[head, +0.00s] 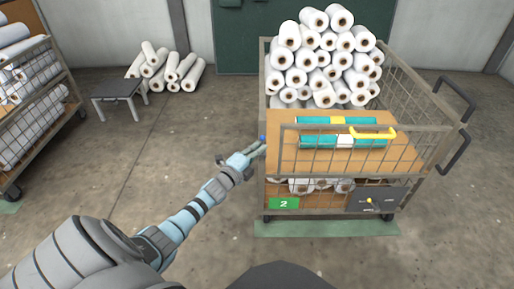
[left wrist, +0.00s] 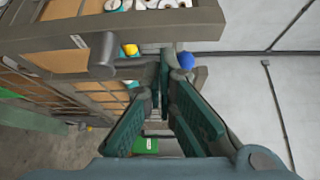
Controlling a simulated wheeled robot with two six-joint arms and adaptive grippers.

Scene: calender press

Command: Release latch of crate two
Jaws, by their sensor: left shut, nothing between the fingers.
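Crate two is a wire-mesh cart (head: 275,195) with a green label "2" (head: 284,203) at its lower front left. A blue knob (head: 262,138) sits at the front left corner post, and it also shows in the left wrist view (left wrist: 186,61). I take it to be part of the latch. My left gripper (head: 259,147) is shut and empty beside that corner. In the left wrist view its fingertips (left wrist: 167,65) come together just left of the blue knob; I cannot tell whether they touch it. My right gripper is not in view.
White rolls (head: 330,55) are stacked behind. A second cart (head: 35,125) stands at the left, with a low stool (head: 118,88) and loose rolls (head: 165,68) near the wall. Floor between the carts is clear.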

